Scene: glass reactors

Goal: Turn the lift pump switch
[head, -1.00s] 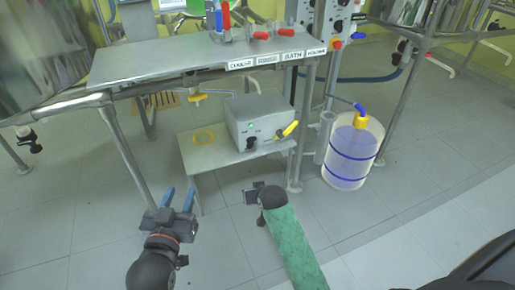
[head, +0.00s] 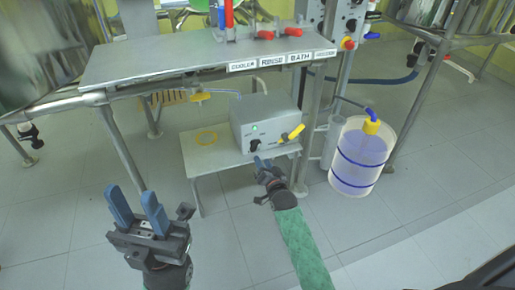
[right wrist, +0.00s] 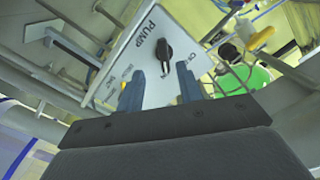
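The grey pump box (head: 268,118) stands on the low shelf, with a lit green lamp on its front. Its black switch knob (head: 255,145) is on the front face; the right wrist view shows the knob (right wrist: 164,50) under the word PUMP. My right gripper (head: 263,162) is just in front of and below the knob, pointing at the box. In the right wrist view its two blue fingers (right wrist: 160,86) are apart and empty, with the knob beyond the gap between them. My left gripper (head: 138,208) is open and empty, left of the low shelf.
A yellow-handled valve (head: 293,133) sits at the box's right front. The labelled upper bench (head: 160,58) overhangs the shelf (head: 205,166). A plastic canister (head: 358,160) stands to the right. The floor in front is clear.

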